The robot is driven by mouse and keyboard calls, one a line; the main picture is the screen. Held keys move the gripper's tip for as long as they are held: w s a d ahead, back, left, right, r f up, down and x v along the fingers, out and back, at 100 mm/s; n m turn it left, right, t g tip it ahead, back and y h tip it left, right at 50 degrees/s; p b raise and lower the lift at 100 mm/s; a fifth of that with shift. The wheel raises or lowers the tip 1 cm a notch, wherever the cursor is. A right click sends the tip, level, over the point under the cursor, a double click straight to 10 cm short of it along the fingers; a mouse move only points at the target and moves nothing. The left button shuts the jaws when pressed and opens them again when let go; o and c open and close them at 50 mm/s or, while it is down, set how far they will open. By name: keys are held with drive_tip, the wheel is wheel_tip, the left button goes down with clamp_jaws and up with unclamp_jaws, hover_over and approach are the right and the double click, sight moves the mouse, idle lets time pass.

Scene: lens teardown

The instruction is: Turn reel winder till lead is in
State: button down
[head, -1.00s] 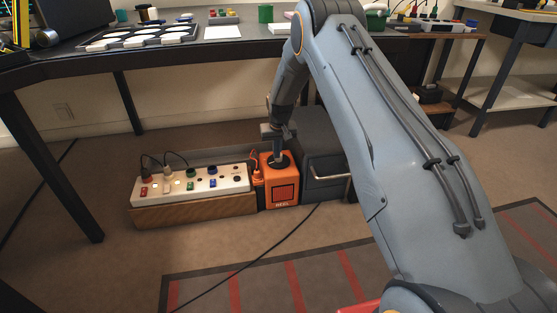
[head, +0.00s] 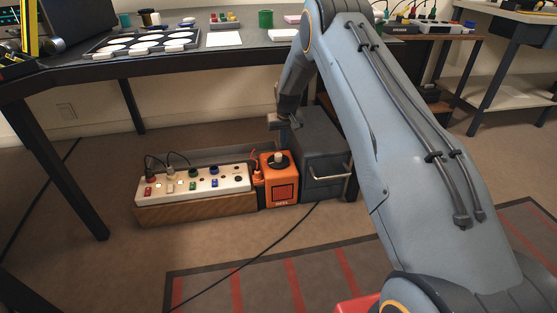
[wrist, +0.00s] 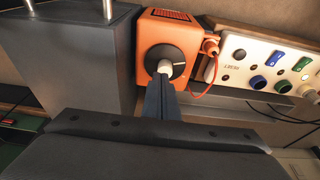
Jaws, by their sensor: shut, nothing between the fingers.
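The orange reel box (head: 281,192), marked REEL, stands on the floor between the power strip and a dark grey cabinet. On its top is a black round winder (head: 278,163) with a pale knob (head: 278,156). In the wrist view, the winder (wrist: 160,59) and knob (wrist: 165,67) lie just beyond my fingertips. A short orange lead with an orange plug (wrist: 210,46) shows at the reel's side, outside the box.
A white power strip (head: 230,184) with coloured switches and plugs sits on a wooden block beside the reel. The grey cabinet (head: 318,155) with a handle stands close on the other side. The bench top (head: 262,46) is overhead. A black cable (head: 262,250) crosses the floor.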

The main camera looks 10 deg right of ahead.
drive_tip(key=b, duration=0.3)
hover_over(278, 167)
drive_tip(key=d, duration=0.2)
drive_tip(key=shift+s+x, duration=0.2)
drive_tip(key=shift+x, duration=0.95)
drive_tip(key=shift+s+x, duration=0.2)
drive_tip(key=shift+x, duration=1)
drive_tip(key=shift+s+x, duration=0.2)
drive_tip(key=shift+x, duration=0.95)
drive_tip(key=shift+d+f, duration=0.1)
drive_tip(key=shift+f, duration=0.05)
drive_tip(key=shift+w, duration=0.1)
drive_tip(key=shift+a, duration=1.1)
drive_tip(key=shift+s+p, duration=0.45)
drive_tip(key=shift+p, duration=0.15)
drive_tip(key=shift+r, duration=0.25)
